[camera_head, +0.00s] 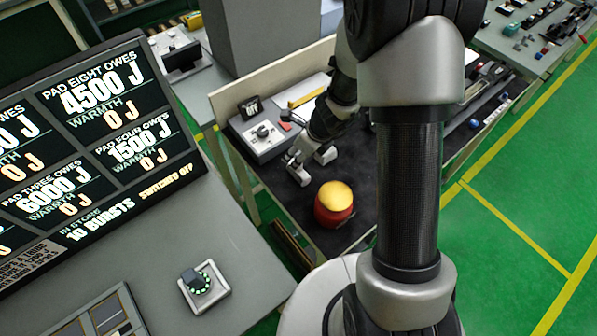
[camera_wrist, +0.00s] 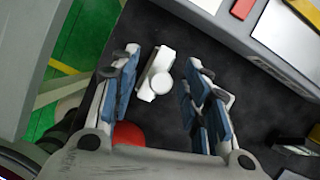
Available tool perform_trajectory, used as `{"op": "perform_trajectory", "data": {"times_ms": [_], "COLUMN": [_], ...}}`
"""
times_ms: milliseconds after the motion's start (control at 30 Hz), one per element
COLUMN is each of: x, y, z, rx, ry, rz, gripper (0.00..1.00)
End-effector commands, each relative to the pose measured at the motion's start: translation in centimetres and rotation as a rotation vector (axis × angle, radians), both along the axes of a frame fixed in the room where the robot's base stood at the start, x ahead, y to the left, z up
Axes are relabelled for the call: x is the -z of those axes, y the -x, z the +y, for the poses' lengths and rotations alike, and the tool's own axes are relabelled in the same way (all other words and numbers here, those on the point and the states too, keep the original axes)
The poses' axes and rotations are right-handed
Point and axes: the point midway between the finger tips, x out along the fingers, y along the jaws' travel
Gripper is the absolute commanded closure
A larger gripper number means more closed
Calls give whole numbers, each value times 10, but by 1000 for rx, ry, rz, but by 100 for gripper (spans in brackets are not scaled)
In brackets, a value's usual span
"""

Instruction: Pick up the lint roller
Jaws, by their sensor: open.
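A small white object with a round end (camera_wrist: 156,75), apparently the lint roller, lies on the dark bench top in the wrist view. It lies between and slightly beyond the blue-padded fingers of my gripper (camera_wrist: 163,92), nearer the left finger. A gap shows between it and the right finger. In the head view my gripper (camera_head: 312,165) is open and low over the dark bench, pointing down. I cannot pick out the white object in the head view, where the gripper hides that spot.
A red object with a yellow domed top (camera_head: 334,203) stands on the bench close to my gripper; its red part shows in the wrist view (camera_wrist: 128,134). A grey control box (camera_head: 262,133) stands behind the gripper.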

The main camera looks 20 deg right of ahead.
Motion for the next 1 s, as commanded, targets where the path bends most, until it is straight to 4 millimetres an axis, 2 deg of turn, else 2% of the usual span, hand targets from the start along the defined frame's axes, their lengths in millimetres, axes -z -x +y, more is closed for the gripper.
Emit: {"op": "perform_trajectory", "data": {"times_ms": [300, 400, 600, 1000], "x": [44, 49, 47, 47], "y": [-10, -13, -13, -13], "z": [7, 8, 8, 9], "rx": [-1, -1, -1, 0], "ry": [0, 1, 0, 0], "rz": [3, 1, 0, 0], "gripper": [57, 57, 57, 84]}}
